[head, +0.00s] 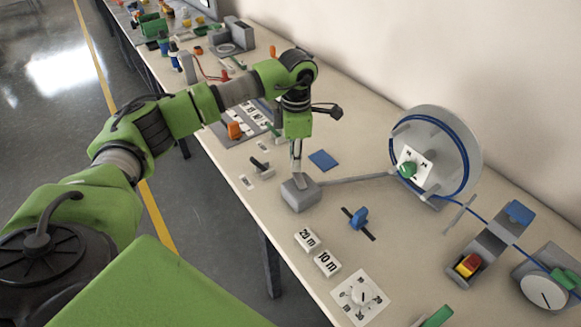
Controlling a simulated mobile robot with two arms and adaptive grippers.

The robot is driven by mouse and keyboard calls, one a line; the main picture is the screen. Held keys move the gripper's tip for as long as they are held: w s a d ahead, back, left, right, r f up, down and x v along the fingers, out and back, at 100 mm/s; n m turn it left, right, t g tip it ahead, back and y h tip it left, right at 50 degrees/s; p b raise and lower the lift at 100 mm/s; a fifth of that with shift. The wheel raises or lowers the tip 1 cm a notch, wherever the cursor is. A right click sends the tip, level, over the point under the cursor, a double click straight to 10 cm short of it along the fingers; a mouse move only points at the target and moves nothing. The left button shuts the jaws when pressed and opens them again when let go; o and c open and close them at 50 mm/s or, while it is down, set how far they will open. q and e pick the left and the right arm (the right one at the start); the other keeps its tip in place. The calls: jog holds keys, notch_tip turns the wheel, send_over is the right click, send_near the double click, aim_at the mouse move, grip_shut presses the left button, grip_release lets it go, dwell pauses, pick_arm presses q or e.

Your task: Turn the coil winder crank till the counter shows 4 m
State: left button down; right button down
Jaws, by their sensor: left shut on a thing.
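The coil winder is a large grey reel (466,135) with blue cable around it. A white plate (424,162) with dark marks and a green knob (407,170) sits at its middle. A thin rod (355,180) links the reel side to a grey block (301,193) on the bench. My left gripper (296,168) points down at the block's top and is shut on what appears to be the crank handle, mostly hidden by the fingers. A round white dial (543,291) with a dark needle stands at lower right; its reading is too small to tell. My right gripper is out of view.
A blue switch (358,218), a red-yellow button (468,265) and a blue pad (323,160) are around. The wall runs behind.

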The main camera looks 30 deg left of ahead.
pick_arm(q)
jog(key=shift+w+d+m+b, duration=0.3)
jog(key=shift+d+m+b, duration=0.25)
jog(key=shift+m, duration=0.65)
jog(key=shift+w+d+m+b, duration=0.35)
jog(key=shift+m+b, duration=0.3)
jog(key=shift+m, duration=0.55)
jog(key=shift+w+d+m+b, duration=0.35)
jog(key=shift+m+b, duration=0.25)
jog(key=shift+m, duration=0.6)
jog(key=shift+d+r, duration=0.1)
jog(key=shift+d, duration=0.05)
jog(key=c, duration=2)
grip_release()
jog(key=shift+s, duration=0.1)
jog(key=shift+o, duration=0.2)
notch_tip(320, 180, up, 12)
